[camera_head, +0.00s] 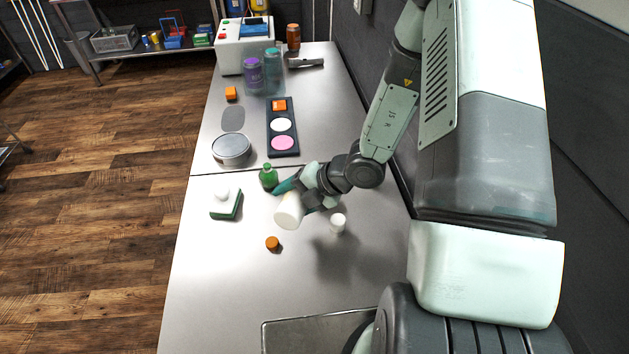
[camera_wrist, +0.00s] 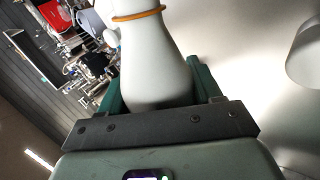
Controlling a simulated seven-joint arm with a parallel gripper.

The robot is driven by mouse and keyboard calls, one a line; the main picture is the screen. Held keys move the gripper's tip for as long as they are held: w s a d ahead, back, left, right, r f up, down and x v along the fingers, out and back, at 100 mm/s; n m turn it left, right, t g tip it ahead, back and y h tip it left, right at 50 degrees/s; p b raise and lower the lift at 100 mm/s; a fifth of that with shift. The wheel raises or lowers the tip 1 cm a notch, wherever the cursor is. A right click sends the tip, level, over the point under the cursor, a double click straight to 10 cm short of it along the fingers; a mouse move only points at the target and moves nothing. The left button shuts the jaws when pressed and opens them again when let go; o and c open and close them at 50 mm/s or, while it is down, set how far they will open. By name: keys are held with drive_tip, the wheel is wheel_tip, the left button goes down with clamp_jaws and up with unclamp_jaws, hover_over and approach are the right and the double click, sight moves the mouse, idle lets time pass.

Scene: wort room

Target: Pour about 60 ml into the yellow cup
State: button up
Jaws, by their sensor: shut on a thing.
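My gripper (camera_head: 299,196) is shut on a white bottle (camera_head: 289,212) and holds it tilted above the near part of the bench. In the wrist view the bottle (camera_wrist: 158,60) shows a narrower neck with an orange ring, between my green fingers. Its mouth is not visible. I cannot make out a clearly yellow cup on the bench. A small orange-amber round thing (camera_head: 272,243) lies in front of the bottle; I cannot tell whether it is a cup or a cap. A small white cup-like thing (camera_head: 338,222) stands right of the bottle.
A green bottle (camera_head: 268,177) stands close behind my gripper. A sponge (camera_head: 226,206) bearing a white round thing lies at left. A round metal tin (camera_head: 231,149) and a dark tray (camera_head: 283,152) with coloured discs are farther back. A metal tray (camera_head: 315,331) is at the near edge.

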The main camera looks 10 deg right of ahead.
drive_tip(key=shift+s+d+f+n+t+h, duration=0.15)
drive_tip(key=shift+f+n+t+h, duration=0.2)
drive_tip(key=shift+f+t, duration=0.35)
drive_tip(key=shift+w+d+f+n+t+h, duration=0.2)
drive_tip(key=shift+f+n+t+h, duration=0.15)
drive_tip(key=shift+f+t, duration=0.25)
drive_tip(key=shift+s+f+t, duration=0.15)
drive_tip(key=shift+f+t, duration=0.15)
drive_tip(key=shift+f, duration=0.15)
drive_tip(key=shift+n, duration=0.3)
idle(0.8)
